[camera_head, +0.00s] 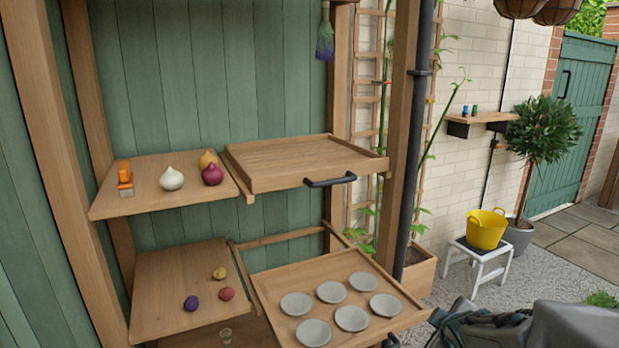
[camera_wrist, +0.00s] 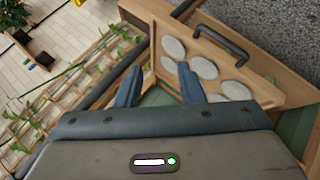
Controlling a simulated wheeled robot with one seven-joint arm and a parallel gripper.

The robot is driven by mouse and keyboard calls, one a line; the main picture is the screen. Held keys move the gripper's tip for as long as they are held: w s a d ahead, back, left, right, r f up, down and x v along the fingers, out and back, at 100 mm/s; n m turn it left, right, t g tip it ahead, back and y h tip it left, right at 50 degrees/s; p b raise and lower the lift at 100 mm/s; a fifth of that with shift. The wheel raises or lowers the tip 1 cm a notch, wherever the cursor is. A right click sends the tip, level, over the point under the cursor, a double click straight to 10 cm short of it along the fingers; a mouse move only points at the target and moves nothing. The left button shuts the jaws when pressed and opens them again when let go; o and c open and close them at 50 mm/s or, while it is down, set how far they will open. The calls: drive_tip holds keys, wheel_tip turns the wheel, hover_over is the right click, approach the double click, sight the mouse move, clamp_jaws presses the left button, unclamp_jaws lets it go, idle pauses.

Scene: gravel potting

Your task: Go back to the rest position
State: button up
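My gripper (camera_wrist: 159,68) is open in the wrist view, its two blue-grey fingers apart with nothing between them. In the head view, part of my gripper (camera_head: 440,318) shows at the lower right edge, just right of the lower pull-out tray. That tray (camera_head: 262,292) is out and carries several round grey saucers (camera_head: 351,318). In the wrist view the tray (camera_wrist: 265,92) and its saucers lie beyond the fingertips, and its dark handle (camera_wrist: 222,42) shows. Whether the gripper is near or well above the tray is hard to tell.
An empty upper tray (camera_head: 300,160) with a dark handle (camera_head: 330,181) juts out above. Shelves at left hold an orange object (camera_head: 125,176), bulbs (camera_head: 172,179) and small round items (camera_head: 191,303). A yellow tub (camera_head: 486,230) stands on a white stool (camera_head: 480,257) at right.

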drive_tip(key=s+a+r+m+g+y+p, duration=0.1)
drive_tip(key=s+a+r+m+g+p, duration=0.2)
drive_tip(key=s+a+r+p, duration=0.3)
drive_tip(key=s+a+r+m+g+y+p, duration=0.1)
drive_tip(key=s+a+r+m+g+p, duration=0.2)
drive_tip(key=r, duration=0.7)
drive_tip(key=s+a+m+p, duration=0.2)
drive_tip(key=s+m+p, duration=0.1)
drive_tip(key=s+p, duration=0.1)
drive_tip(key=shift+s+a+r+g+y+p, duration=0.3)
drive_tip(key=shift+s+a+r, duration=0.05)
drive_tip(key=shift+s, duration=0.55)
